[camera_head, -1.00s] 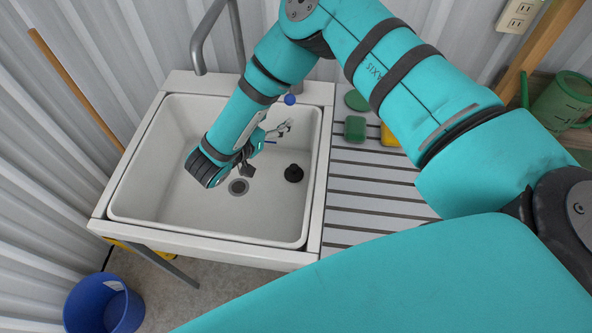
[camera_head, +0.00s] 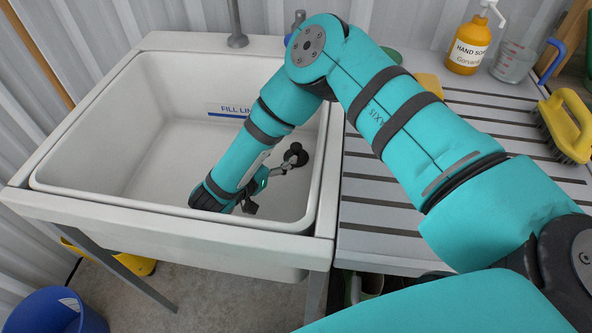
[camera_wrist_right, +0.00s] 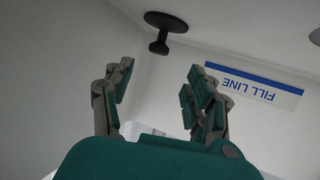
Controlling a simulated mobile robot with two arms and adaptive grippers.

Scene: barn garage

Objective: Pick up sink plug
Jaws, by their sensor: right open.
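The sink plug (camera_head: 297,153) is a black disc with a knob, inside the white sink near its right wall. In the right wrist view, the plug (camera_wrist_right: 166,22) shows at the top centre with its knob pointing toward my gripper. My right gripper (camera_head: 268,188) is down inside the sink, partly hidden by its own arm. In the wrist view, the right gripper (camera_wrist_right: 158,76) is open and empty, with the plug beyond its fingertips and apart from them. The drain is hidden in the current head view. My left gripper is not in view.
The sink (camera_head: 90,205) has high walls close around my right gripper. A slatted drainboard (camera_head: 385,215) lies to its right, with a soap bottle (camera_head: 469,45), a measuring jug (camera_head: 513,62) and a yellow brush (camera_head: 568,125). A blue bucket (camera_head: 50,312) stands on the floor at lower left.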

